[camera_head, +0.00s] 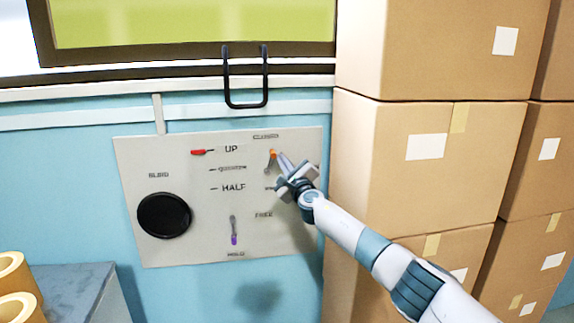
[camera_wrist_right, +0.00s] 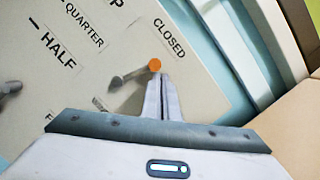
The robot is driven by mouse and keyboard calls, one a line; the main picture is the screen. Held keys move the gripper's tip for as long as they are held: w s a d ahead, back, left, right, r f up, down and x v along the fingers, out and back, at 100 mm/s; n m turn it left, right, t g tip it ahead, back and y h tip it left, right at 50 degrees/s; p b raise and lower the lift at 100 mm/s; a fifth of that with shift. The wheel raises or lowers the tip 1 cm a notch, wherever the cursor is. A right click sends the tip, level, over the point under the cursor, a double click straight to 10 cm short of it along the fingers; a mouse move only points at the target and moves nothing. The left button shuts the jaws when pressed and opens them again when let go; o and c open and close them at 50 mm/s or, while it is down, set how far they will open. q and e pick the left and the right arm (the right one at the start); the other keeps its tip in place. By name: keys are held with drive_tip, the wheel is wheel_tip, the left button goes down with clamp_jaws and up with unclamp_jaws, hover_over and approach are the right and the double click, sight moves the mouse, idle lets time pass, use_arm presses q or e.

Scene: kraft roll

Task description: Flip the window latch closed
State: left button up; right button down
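A grey lever with an orange tip (camera_head: 272,153) stands on the pale wall panel (camera_head: 185,250), just below a label that reads CLOSED in the wrist view. In the right wrist view the orange tip (camera_wrist_right: 154,65) is at the end of my fingers, and the lever's shaft (camera_wrist_right: 130,76) runs down-left from it. The orange end points toward the CLOSED side. My right gripper (camera_head: 281,158) has its fingers together, with the fingertips (camera_wrist_right: 162,76) right beside the orange tip; whether they touch it I cannot tell. My left gripper is out of view.
The panel also has a red-tipped pointer (camera_head: 198,152) by UP, a black round knob (camera_head: 164,215) and a purple-tipped lever (camera_head: 234,232). A black U-shaped bar (camera_head: 246,105) hangs below the window. Stacked cardboard boxes (camera_head: 400,205) stand close right of the panel.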

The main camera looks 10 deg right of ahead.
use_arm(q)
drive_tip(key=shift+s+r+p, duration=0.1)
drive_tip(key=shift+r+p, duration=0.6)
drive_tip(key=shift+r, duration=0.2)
use_arm(e)
drive_tip(key=shift+a+r, duration=0.55)
drive_tip(key=shift+a, duration=0.2)
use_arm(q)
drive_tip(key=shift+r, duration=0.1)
use_arm(e)
drive_tip(key=shift+a, duration=0.15)
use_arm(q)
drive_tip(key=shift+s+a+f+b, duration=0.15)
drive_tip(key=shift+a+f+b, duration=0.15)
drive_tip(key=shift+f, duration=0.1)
use_arm(e)
drive_tip(key=s+d+f, duration=0.1)
drive_tip(key=s+d, duration=0.6)
drive_tip(key=s, duration=0.2)
drive_tip(key=shift+s+f, duration=0.15)
drive_tip(key=shift+s, duration=0.1)
